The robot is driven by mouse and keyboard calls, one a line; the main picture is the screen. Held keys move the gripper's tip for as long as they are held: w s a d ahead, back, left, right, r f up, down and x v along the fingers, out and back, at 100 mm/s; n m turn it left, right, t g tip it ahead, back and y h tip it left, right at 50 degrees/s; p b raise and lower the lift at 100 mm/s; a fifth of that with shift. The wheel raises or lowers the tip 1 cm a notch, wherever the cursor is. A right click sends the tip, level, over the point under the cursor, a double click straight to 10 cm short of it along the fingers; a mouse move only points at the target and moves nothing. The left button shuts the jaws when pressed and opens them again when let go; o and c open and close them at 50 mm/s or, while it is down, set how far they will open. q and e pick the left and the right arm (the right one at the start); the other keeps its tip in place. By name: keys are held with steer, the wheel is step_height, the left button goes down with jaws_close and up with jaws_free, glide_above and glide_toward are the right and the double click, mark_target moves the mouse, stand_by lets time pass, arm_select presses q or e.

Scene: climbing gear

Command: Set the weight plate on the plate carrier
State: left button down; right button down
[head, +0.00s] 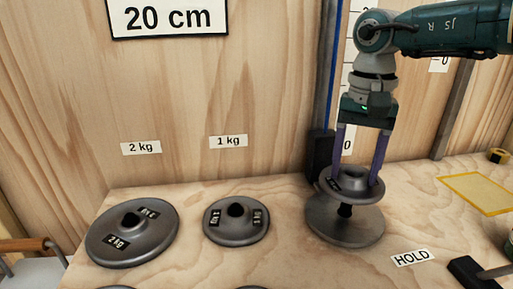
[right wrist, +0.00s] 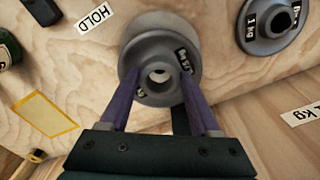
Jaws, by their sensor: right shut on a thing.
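The small grey weight plate (head: 350,184) is gripped by my right gripper (head: 362,180), whose two purple fingers are shut on it. It is roughly level above a wider grey disc (head: 345,228), which looks like the carrier's base. A short dark post (head: 345,210) shows between them, so the plate is apart from the disc. In the right wrist view the plate (right wrist: 160,55) sits between the fingertips (right wrist: 158,85), with a pale spot in its hole. I cannot tell whether the post enters the hole. My left gripper is not in view.
A 2 kg plate (head: 132,233) and a 1 kg plate (head: 236,222) lie on the wooden bench to the left. A HOLD label (head: 411,257) and a dark block with a metal rod (head: 478,272) are at right. A yellow-framed patch (head: 478,192) is clear.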

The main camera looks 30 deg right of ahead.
mark_target(350, 186)
steer(key=shift+s+f+b, duration=0.15)
steer(key=shift+f+b, duration=0.45)
steer(key=shift+f, duration=0.25)
step_height(350, 186, down, 2)
steer(key=shift+f+b, duration=0.25)
steer(key=shift+b, duration=0.9)
steer(key=shift+f+b, duration=0.4)
steer(key=shift+f, duration=0.15)
steer(key=shift+r, duration=0.1)
steer(key=shift+f+b, duration=0.65)
steer(key=shift+f, duration=0.05)
